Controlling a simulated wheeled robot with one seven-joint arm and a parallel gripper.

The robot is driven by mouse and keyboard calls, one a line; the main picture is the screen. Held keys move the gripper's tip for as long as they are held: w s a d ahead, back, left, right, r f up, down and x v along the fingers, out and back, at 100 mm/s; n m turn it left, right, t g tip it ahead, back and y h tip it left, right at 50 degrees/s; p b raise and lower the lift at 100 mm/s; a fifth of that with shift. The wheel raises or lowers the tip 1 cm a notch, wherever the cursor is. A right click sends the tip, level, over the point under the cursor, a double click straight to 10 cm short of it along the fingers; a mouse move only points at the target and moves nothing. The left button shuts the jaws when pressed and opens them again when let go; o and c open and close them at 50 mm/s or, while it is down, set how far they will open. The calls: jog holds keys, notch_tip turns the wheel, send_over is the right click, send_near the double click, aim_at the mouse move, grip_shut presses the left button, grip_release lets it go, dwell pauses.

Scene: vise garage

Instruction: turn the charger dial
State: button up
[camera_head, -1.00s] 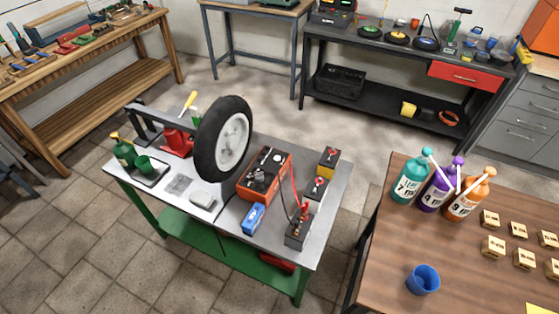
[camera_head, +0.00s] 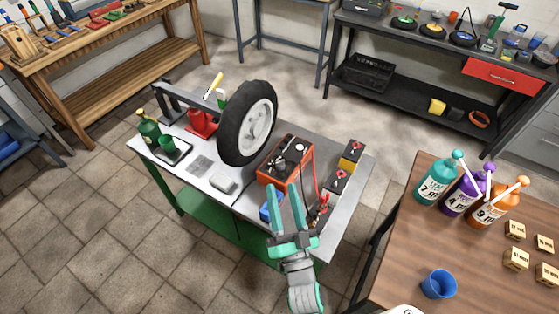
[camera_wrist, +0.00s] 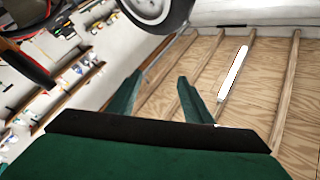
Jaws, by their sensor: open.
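The charger (camera_head: 270,177) is an orange-red box with a dark top panel, on the metal-topped table in the head view. Its top carries a dark knob and a white round face (camera_head: 300,147); which of these is the dial is too small to tell. My gripper (camera_head: 288,202) is open and empty, in front of and above the table's near edge, on the camera side of the charger. It partly hides the blue box (camera_head: 266,212) and the table edge. In the wrist view my two fingers (camera_wrist: 160,95) are spread apart with nothing between them.
A wheel (camera_head: 232,140) stands upright left of the charger. Batteries (camera_head: 351,156) with cables stand to its right. A green can (camera_head: 149,129) and a red jack (camera_head: 201,124) are at the left. A wooden table (camera_head: 398,232) with bottles and a blue cup (camera_head: 438,284) is at the right.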

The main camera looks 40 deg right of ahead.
jog(key=w+d+r+m+g+h, duration=0.3)
jog(key=d+h, duration=0.1)
jog(key=d, duration=0.6)
jog(key=w+d+r+m+g+h, duration=0.2)
jog(key=w+d+m+g+h, duration=0.1)
jog(key=d, duration=0.7)
jog(key=w+d+f+m+g, duration=0.1)
jog(key=d+f+m+g, duration=0.1)
jog(key=d+g, duration=0.55)
jog(key=n+g+y, duration=0.1)
jog(key=g+y, duration=0.6)
jog(key=y, duration=0.9)
send_over(280, 162)
notch_tip(280, 162, down, 5)
jog(key=shift+t, duration=0.25)
notch_tip(280, 162, down, 10)
jog(key=shift+d+f, duration=0.15)
jog(key=shift+f, duration=0.05)
